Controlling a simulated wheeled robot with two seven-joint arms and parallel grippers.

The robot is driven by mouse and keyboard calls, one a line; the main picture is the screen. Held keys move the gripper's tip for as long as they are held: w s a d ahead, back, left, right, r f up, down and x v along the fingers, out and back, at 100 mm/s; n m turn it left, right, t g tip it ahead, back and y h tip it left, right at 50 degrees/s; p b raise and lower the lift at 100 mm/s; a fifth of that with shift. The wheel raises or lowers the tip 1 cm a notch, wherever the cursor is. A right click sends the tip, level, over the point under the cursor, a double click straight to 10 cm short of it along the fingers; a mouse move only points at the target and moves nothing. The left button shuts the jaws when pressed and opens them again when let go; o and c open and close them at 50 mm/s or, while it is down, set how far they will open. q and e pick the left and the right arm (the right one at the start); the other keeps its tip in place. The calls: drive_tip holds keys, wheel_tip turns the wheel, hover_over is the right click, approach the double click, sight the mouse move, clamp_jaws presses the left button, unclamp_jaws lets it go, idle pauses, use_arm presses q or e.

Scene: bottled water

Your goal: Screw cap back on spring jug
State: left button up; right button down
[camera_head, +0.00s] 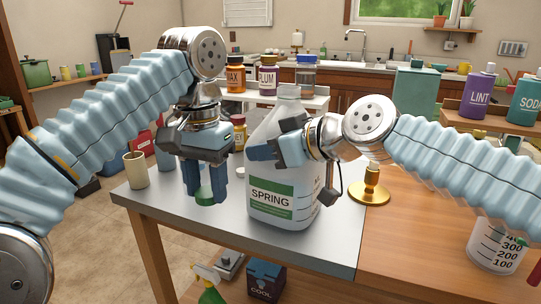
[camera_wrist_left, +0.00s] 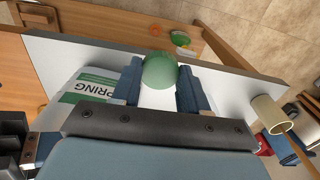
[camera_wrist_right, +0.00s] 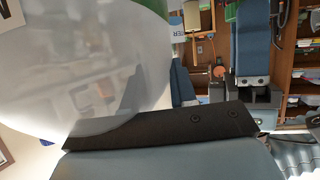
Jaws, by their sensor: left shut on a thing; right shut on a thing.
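The Spring jug (camera_head: 284,215), translucent white with a green label, stands upright on the grey tabletop in the head view. My right gripper (camera_head: 272,149) is shut on its upper part from the right; the jug fills the left of the right wrist view (camera_wrist_right: 80,70). The jug's mouth is partly hidden in the head view. The green cap (camera_head: 204,192) is between the fingers of my left gripper (camera_head: 206,186), which is shut on it. The cap also shows between the fingertips in the left wrist view (camera_wrist_left: 160,71). It is left of the jug, apart from it and lower than its neck.
A beige cup (camera_head: 135,170) stands at the table's left edge. A brass stand (camera_head: 371,190) is right of the jug, and a measuring beaker (camera_head: 494,254) is further right. Several bottles stand behind. The grey front left of the table is clear.

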wheel_tip(320, 180, up, 3)
drive_tip(key=shift+p, duration=0.4)
drive_tip(key=s+d+r, duration=0.4)
drive_tip(key=s+r, duration=0.5)
drive_tip(key=s, duration=0.4)
drive_tip(key=shift+s+r, duration=0.25)
